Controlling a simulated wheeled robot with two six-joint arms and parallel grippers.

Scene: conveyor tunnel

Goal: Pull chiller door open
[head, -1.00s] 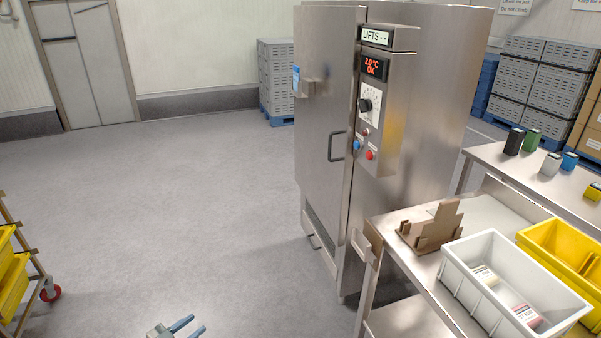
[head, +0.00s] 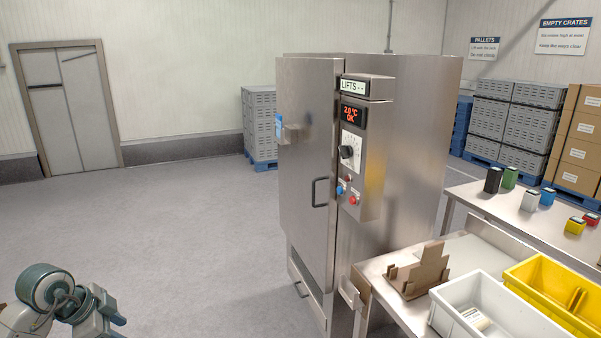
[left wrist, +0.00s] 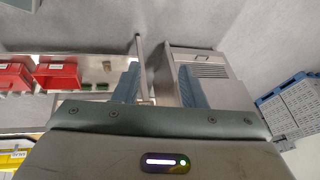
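The steel chiller (head: 400,130) stands right of centre in the head view. Its door (head: 308,140) looks shut, with a dark bar handle (head: 320,192) near the door's right edge. My left gripper (head: 116,316) is low at the left of the head view, well away from the handle and touching nothing there. In the left wrist view its two blue-grey fingers (left wrist: 158,86) are apart with nothing clearly between them. A grey cabinet-like body (left wrist: 208,68) shows beyond them. My right gripper is in neither view.
A steel bench (head: 370,268) with a brown cardboard stand (head: 420,272), a white bin (head: 440,318) and a yellow bin (head: 530,262) stands close right of the chiller. Stacked grey crates (head: 262,125) are behind. The floor (head: 180,230) left of the chiller is clear.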

